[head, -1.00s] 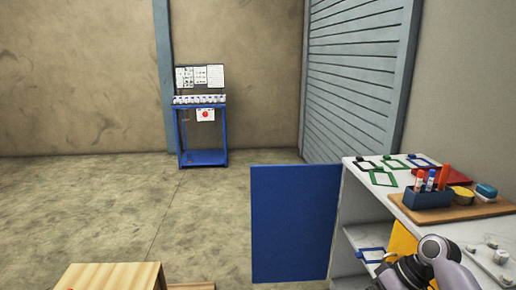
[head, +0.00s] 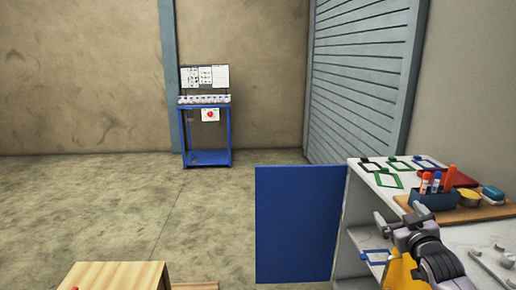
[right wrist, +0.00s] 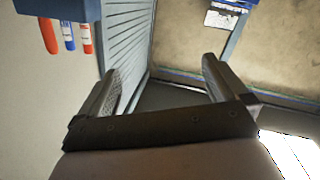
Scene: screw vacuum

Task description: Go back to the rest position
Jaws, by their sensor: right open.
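My right gripper (head: 392,217) is in the lower right of the head view, in front of the white cabinet (head: 352,225). In the right wrist view the two fingers of the gripper (right wrist: 160,88) stand wide apart with nothing between them. My left gripper is not in the head view.
The cabinet's blue door (head: 300,224) stands open. On its top are clipboards (head: 385,180), a blue pen holder (head: 433,200) with markers and a wooden board (head: 490,210). A wooden box (head: 118,275) is at the lower left. A blue cart (head: 207,130) stands by the far wall. The floor between is free.

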